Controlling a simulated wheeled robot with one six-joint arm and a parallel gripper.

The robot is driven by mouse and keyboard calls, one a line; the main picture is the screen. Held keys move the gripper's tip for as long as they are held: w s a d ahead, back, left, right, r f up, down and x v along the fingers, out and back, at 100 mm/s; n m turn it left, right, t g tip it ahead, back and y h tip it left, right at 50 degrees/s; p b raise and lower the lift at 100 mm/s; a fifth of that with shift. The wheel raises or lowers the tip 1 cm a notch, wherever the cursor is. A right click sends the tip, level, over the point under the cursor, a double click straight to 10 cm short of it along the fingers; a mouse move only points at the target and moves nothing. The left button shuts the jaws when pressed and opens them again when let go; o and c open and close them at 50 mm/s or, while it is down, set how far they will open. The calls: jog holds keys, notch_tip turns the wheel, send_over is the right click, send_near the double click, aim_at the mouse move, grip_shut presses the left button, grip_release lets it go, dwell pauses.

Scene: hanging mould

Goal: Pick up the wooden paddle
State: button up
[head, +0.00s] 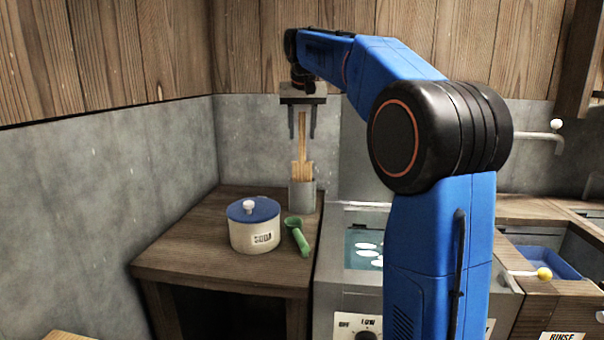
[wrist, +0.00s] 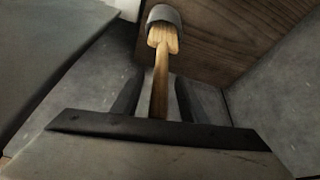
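The wooden paddle (head: 302,150) stands upright in a grey metal holder (head: 302,197) at the back right of the wooden table, its handle pointing up. My gripper (head: 303,136) points down over it, with one finger on each side of the handle top. The fingers are open, with a gap on both sides of the handle. In the wrist view the paddle (wrist: 161,75) runs between the two fingers (wrist: 156,90), and its wide end sits in the holder (wrist: 163,14).
Grey walls are close behind and left.

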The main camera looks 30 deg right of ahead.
grip_shut()
